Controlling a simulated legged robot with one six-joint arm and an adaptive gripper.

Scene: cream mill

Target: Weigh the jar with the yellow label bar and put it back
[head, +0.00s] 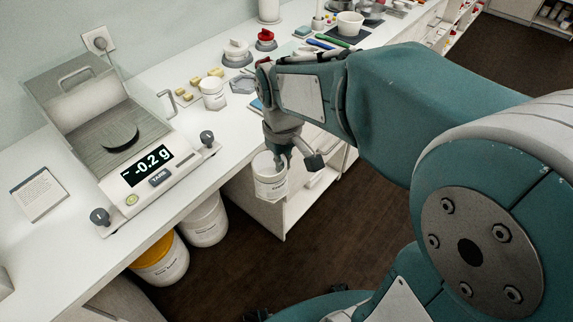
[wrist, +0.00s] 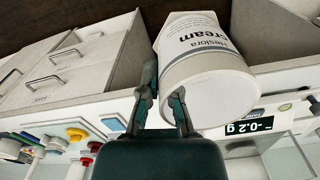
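A white jar (head: 270,182) with a printed label hangs beyond the counter's front edge at my gripper (head: 298,162). In the wrist view the jar (wrist: 215,85) reads "Heslora cream". One finger lies across its round end and the other is at its side, so the gripper seems shut on its rim. No yellow bar shows on its visible side. The scale (head: 160,172) reads -0.2 g, and its dark round pan (head: 119,135) is empty. Another white labelled jar (head: 213,97) stands on the counter; its bar colour is too small to tell.
A white card (head: 38,194) lies left of the scale. Buckets, one yellow-topped (head: 158,254), stand below the counter. The front counter strip right of the scale is clear.

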